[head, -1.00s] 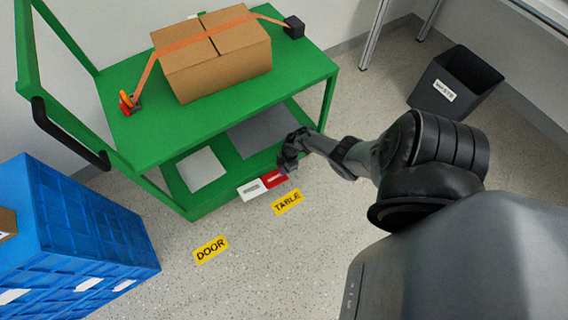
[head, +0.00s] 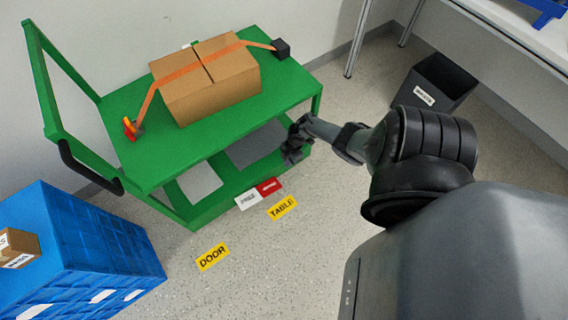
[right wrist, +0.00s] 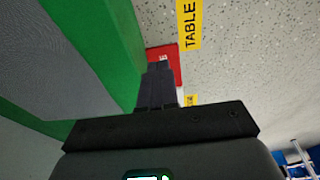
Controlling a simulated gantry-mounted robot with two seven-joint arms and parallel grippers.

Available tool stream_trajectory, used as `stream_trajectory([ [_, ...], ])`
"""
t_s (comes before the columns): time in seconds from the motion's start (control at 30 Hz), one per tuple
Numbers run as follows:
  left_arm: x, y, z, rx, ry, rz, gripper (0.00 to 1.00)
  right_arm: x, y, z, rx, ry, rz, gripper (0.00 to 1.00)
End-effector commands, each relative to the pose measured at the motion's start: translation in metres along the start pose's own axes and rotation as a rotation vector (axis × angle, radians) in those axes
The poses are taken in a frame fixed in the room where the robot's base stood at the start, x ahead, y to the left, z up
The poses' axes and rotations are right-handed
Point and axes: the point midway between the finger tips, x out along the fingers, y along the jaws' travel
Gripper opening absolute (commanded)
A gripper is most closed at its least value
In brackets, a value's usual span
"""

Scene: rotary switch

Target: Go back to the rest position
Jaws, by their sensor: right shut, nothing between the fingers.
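My right gripper (head: 290,156) is in the head view beside the front edge of a green cart (head: 318,98), near the cart's lower shelf. It is shut and empty, and it also shows in the right wrist view (right wrist: 160,72). A red-and-white label (head: 259,193) sits at the lower shelf's front edge, to the left of and below the gripper in the head view. In the right wrist view its red part (right wrist: 175,62) shows just beyond the fingertips, partly hidden by them. I cannot tell whether they touch. My left gripper is not in view.
A cardboard box (head: 215,90) with an orange strap lies on the cart's top, with a black block (head: 281,48) at the corner. A blue crate (head: 90,240) stands lower left. A dark bin (head: 430,85) stands upper right. Floor signs TABLE (head: 283,208) and DOOR (head: 212,257) lie in front.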

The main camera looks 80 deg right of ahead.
Motion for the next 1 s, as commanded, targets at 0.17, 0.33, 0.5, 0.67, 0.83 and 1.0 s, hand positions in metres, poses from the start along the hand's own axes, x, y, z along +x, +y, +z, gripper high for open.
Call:
stream_trajectory([
  [0.17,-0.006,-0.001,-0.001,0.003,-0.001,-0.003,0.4,-0.01,0.0,0.004,-0.001,0.0,0.0,0.0],
  [0.33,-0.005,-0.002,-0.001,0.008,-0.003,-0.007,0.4,-0.01,0.0,0.004,-0.001,0.0,0.0,0.0],
  [0.5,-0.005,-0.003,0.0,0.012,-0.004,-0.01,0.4,-0.01,0.0,0.004,-0.001,0.0,0.0,0.0],
  [0.67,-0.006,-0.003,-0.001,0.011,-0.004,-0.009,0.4,-0.01,-0.001,0.005,0.0,-0.001,-0.001,0.0],
  [0.83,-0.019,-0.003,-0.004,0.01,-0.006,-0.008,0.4,-0.018,-0.021,0.014,0.006,-0.016,-0.028,0.0],
  [1.0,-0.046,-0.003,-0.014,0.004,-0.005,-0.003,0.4,-0.026,-0.076,0.022,-0.006,-0.036,-0.103,0.0],
])
